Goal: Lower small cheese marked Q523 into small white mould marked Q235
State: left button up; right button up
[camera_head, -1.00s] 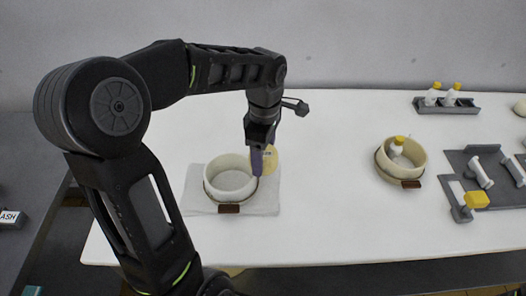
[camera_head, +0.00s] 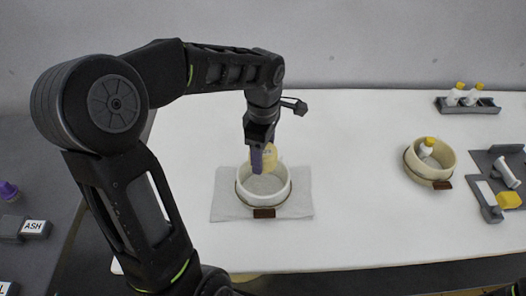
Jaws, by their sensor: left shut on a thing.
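A small pale yellow cheese (camera_head: 271,154) is held by my left gripper (camera_head: 262,160), whose purple fingers are shut on it. The fingers hide part of the cheese. A small white mould (camera_head: 283,193) with a brown tag stands upright on a light cloth (camera_head: 225,203). The fingertips and the cheese overlap the mould's back rim and opening in the picture. I cannot tell whether the cheese touches the mould. No marking can be read on either. My right gripper is not in view.
A grey rack (camera_head: 468,107) with two bottles and a grey tray (camera_head: 491,168) lie farther right. The white table (camera_head: 350,200) is clear between them. An ASH block (camera_head: 34,229) is at left.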

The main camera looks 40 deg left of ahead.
pick_arm(q)
jog(key=shift+f+b, duration=4.05)
jog(key=shift+f, duration=1.3)
jog(key=shift+f+b, duration=0.75)
jog(key=shift+f, duration=0.15)
jog(key=o, duration=1.7)
jog(key=shift+o, duration=0.2)
notch_tip(320, 180, up, 8)
jog(key=shift+f, duration=0.1)
